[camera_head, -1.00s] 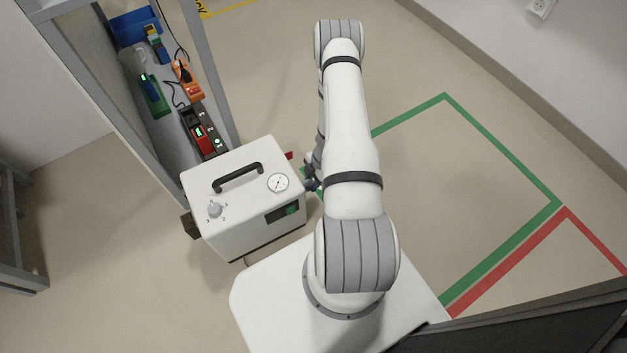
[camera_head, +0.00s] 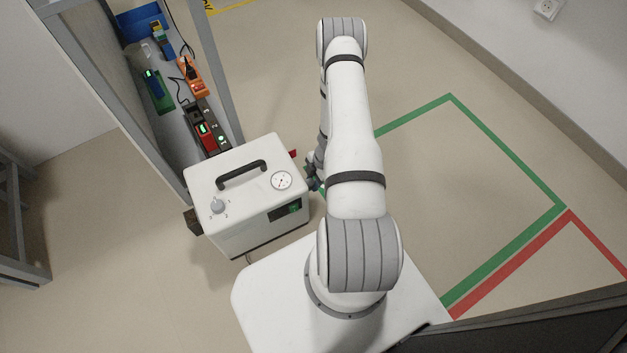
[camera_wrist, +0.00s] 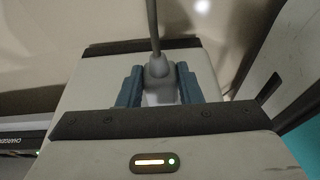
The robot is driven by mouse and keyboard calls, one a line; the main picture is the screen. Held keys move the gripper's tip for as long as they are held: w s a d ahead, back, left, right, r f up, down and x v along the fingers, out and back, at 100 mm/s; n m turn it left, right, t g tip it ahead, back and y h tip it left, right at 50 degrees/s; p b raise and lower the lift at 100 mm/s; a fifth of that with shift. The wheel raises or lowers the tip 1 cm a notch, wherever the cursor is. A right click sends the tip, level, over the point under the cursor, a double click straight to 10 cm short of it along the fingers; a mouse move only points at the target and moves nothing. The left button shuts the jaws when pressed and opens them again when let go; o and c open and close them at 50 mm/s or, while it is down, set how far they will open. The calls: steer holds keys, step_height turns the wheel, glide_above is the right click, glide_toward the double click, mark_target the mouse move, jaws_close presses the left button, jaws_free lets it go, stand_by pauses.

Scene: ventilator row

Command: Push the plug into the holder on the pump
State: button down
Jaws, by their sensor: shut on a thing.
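The pump (camera_head: 235,215) is a white box with a black handle, a round gauge, a knob and a small dark display, left of my arm. My gripper (camera_head: 315,178) is at the pump's right side, mostly hidden by my arm in the head view. In the wrist view, the blue fingers of my gripper (camera_wrist: 158,90) are shut on a grey plug (camera_wrist: 158,70), with a grey cable rising from it. The plug's front end is hidden. I cannot make out the holder for certain in either view.
A grey-framed shelf (camera_head: 172,95) behind the pump holds a blue bin (camera_head: 138,22), an orange device (camera_head: 191,76), a green device (camera_head: 158,92) and a dark charger strip (camera_head: 207,128). Floor right of my arm is clear, with green tape (camera_head: 500,145) and red tape (camera_head: 510,263).

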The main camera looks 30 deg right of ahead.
steer(key=shift+a, duration=0.15)
steer(key=c, duration=0.9)
jaws_free()
steer(key=shift+c, duration=0.2)
steer(key=p+v, duration=0.3)
steer(key=v, duration=0.5)
steer(key=shift+f, duration=0.1)
